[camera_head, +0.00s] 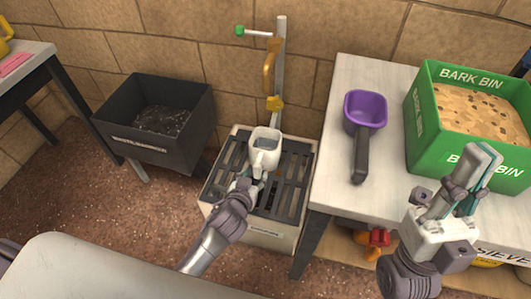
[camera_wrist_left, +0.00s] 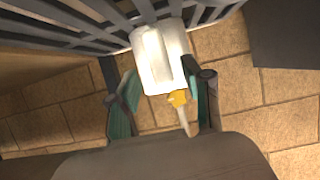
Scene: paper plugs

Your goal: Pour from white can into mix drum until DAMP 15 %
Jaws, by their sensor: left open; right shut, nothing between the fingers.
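The white can (camera_head: 265,142) stands on the slatted top of a grey-white box (camera_head: 222,196), its handle side towards my left gripper. My left gripper (camera_head: 256,180) is open just in front of the can. In the left wrist view the can (camera_wrist_left: 161,55) shows beyond and between the parted fingers (camera_wrist_left: 162,98); whether they touch its handle I cannot tell. My right gripper (camera_head: 478,168) is shut and empty, in front of the green bark bin. I cannot pick out a mix drum or a DAMP reading.
A purple scoop (camera_head: 366,108) lies on the white table (camera_head: 338,88) beside the green bark bin (camera_head: 421,128). A black bin (camera_head: 190,119) with dark material stands left of the box. A post (camera_head: 280,62) with an amber handle rises behind the can.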

